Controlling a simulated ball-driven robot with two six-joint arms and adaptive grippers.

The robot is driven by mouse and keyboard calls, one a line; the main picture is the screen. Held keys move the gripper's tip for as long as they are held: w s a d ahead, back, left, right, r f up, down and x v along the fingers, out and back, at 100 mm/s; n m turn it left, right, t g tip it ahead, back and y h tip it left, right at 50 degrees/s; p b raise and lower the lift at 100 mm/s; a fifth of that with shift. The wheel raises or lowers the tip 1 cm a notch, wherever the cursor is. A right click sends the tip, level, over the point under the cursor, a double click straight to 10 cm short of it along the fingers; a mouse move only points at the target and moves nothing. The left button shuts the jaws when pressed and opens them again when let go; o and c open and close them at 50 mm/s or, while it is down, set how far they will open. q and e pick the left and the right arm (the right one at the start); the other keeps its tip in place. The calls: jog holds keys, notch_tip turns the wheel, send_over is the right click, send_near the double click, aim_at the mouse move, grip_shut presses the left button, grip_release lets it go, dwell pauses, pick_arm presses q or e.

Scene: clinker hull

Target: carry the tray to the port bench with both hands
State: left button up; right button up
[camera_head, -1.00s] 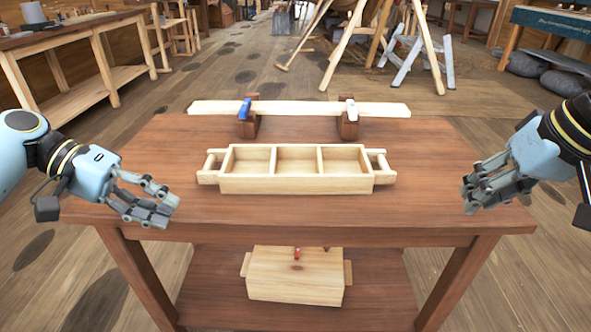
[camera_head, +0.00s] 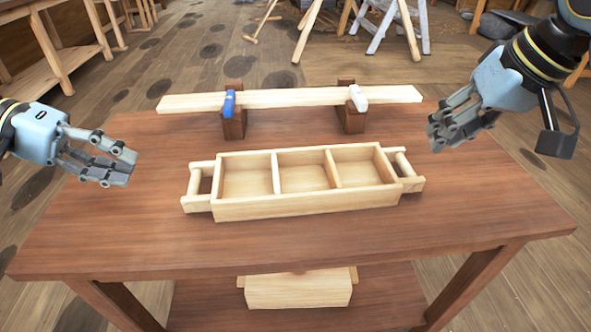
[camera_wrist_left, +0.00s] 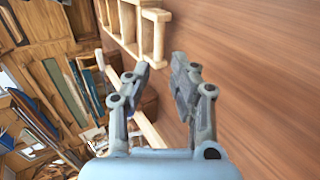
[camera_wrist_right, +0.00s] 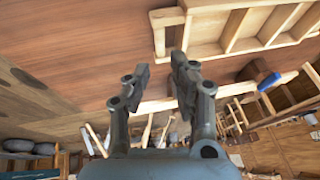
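The pale wooden tray (camera_head: 306,204) sits on the brown workbench (camera_head: 400,240). It has three open, empty compartments and a bar handle at each end, the left handle (camera_head: 194,180) and the right handle (camera_head: 405,164). My left gripper (camera_head: 128,165) is open and empty, left of the left handle and apart from it. My right gripper (camera_head: 436,136) is empty, above and right of the right handle, not touching it. In the left wrist view the fingers (camera_wrist_left: 161,72) are apart beside the tray (camera_wrist_left: 150,22). In the right wrist view the fingers (camera_wrist_right: 160,72) are apart near the tray (camera_wrist_right: 225,28).
A long pale plank (camera_head: 290,98) lies behind the tray on two dark blocks, with a blue clamp (camera_head: 229,103) and a white clamp (camera_head: 358,97). A wooden box (camera_head: 298,290) is on the lower shelf. Another bench (camera_head: 60,40) stands back left. The workbench front is clear.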

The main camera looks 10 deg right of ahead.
aim_at(410, 167)
pick_arm(q)
jog(key=shift+s, duration=0.15)
pick_arm(e)
jog(key=shift+s+d, duration=0.1)
jog(key=shift+s, duration=0.05)
